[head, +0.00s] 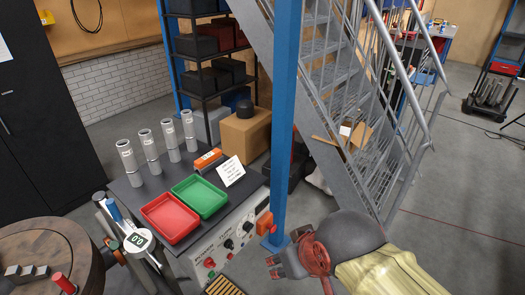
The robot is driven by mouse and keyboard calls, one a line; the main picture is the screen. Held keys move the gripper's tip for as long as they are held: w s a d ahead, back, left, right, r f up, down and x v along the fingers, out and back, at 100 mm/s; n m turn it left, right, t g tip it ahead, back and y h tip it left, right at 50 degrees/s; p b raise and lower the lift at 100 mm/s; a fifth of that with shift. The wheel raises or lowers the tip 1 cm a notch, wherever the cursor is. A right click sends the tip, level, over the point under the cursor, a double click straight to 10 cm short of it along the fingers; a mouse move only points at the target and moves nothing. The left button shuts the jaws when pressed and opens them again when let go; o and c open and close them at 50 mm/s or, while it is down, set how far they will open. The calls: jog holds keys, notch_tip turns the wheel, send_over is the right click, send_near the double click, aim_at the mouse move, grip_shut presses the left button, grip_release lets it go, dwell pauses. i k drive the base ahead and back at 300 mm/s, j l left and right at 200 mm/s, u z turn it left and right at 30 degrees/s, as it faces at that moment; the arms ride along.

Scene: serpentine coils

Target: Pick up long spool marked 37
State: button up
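Several long pale grey spools stand upright in a slanting row at the back left of the dark bench top (120,190). They are a nearest spool at the left (128,160), a second (150,152), a third (171,140) and a rightmost one (189,130). Each has a small label near its upper part; the numbers are too small to read, so I cannot tell which is 37. My gripper (276,262) is at the lower right, beyond the bench's right front corner and well apart from the spools. Its fingers are small and seen side-on; their opening is unclear.
A red tray (170,218), a green tray (199,197), an orange item (208,160) and a white note card (231,171) lie on the bench. A blue post (286,110) rises near my gripper. A gauge (138,240) stands at the front left. Stairs (350,110) are behind.

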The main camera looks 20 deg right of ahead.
aim_at(167, 126)
jog(key=l+u, duration=0.15)
jog(key=u, duration=0.45)
jog(key=l+u, duration=0.45)
jog(key=l, duration=0.4)
jog(key=l+u, duration=0.4)
jog(key=l, duration=0.45)
jog(key=k+l, duration=0.1)
jog(key=l, duration=0.35)
jog(key=k+l, duration=0.15)
jog(key=l, duration=0.25)
